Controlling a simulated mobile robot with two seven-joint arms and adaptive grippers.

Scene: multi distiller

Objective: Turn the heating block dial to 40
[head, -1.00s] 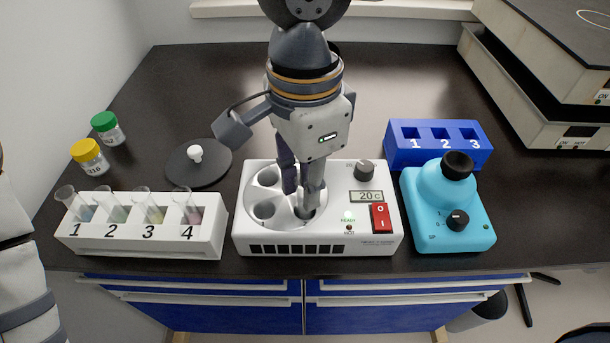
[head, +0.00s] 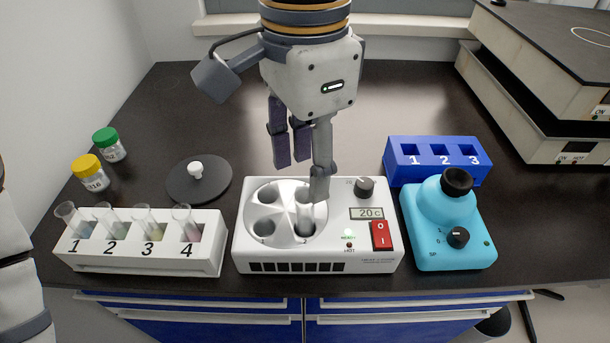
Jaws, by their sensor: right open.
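The white heating block (head: 245,255) stands at the middle front of the bench. My left gripper is out of view.
A white rack (head: 75,259) with several numbered tubes stands left of the block. A dark round lid (head: 180,188) lies behind it. A cyan mixer (head: 443,240) and a blue numbered rack (head: 400,172) are at the right. The back of the bench is clear.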

